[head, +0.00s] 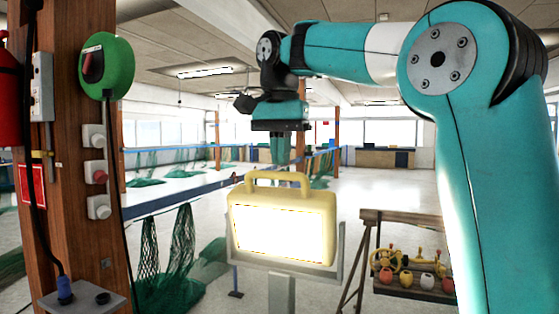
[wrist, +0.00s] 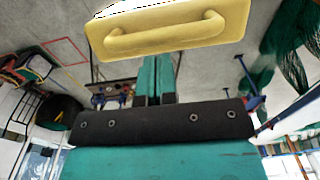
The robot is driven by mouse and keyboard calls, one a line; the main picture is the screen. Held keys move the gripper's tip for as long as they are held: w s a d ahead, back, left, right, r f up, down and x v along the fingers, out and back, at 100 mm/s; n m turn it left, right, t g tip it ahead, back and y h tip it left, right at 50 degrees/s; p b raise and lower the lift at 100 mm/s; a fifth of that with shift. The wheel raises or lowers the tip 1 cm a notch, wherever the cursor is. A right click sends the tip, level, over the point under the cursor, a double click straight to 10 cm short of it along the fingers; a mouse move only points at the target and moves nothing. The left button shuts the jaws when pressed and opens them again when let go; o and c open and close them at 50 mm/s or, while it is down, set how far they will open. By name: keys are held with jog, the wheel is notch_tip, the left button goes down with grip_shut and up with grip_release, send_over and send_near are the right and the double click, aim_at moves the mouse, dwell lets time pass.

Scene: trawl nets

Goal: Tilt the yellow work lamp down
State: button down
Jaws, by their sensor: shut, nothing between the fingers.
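The yellow work lamp (head: 283,228) stands in the middle of the head view on a grey stand, its bright face lit and turned toward the head camera. A yellow handle arches over its top. In the wrist view the lamp (wrist: 120,48) fills the top, with its handle toward me. My gripper (head: 280,160) points down just above the handle, its fingers close together and empty. In the wrist view the fingers (wrist: 154,75) also show side by side near the handle. I cannot tell whether they touch it.
A wooden post (head: 75,150) with a green round switch (head: 107,66) stands at the left. Green nets (head: 175,255) hang from a blue rail behind the lamp. A low wooden rack (head: 400,218) with several coloured floats stands at the right. Open floor lies behind.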

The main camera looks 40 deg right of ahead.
jog(key=shift+s+a+f, duration=0.15)
jog(key=shift+a+f, duration=0.1)
jog(key=shift+f, duration=0.1)
jog(key=shift+s+a+f+b, duration=0.15)
jog(key=shift+s+a+b, duration=0.15)
jog(key=shift+b, duration=0.2)
jog(key=shift+s+a+f+b, duration=0.1)
jog(key=shift+s+a+b, duration=0.05)
jog(key=shift+a+b, duration=0.25)
jog(key=s+a+f+b, duration=0.3)
jog(key=a+b, duration=0.2)
jog(key=b, duration=0.1)
jog(key=shift+s+f, duration=0.15)
jog(key=shift+f, duration=0.25)
jog(key=shift+r, duration=0.15)
dwell(0.5)
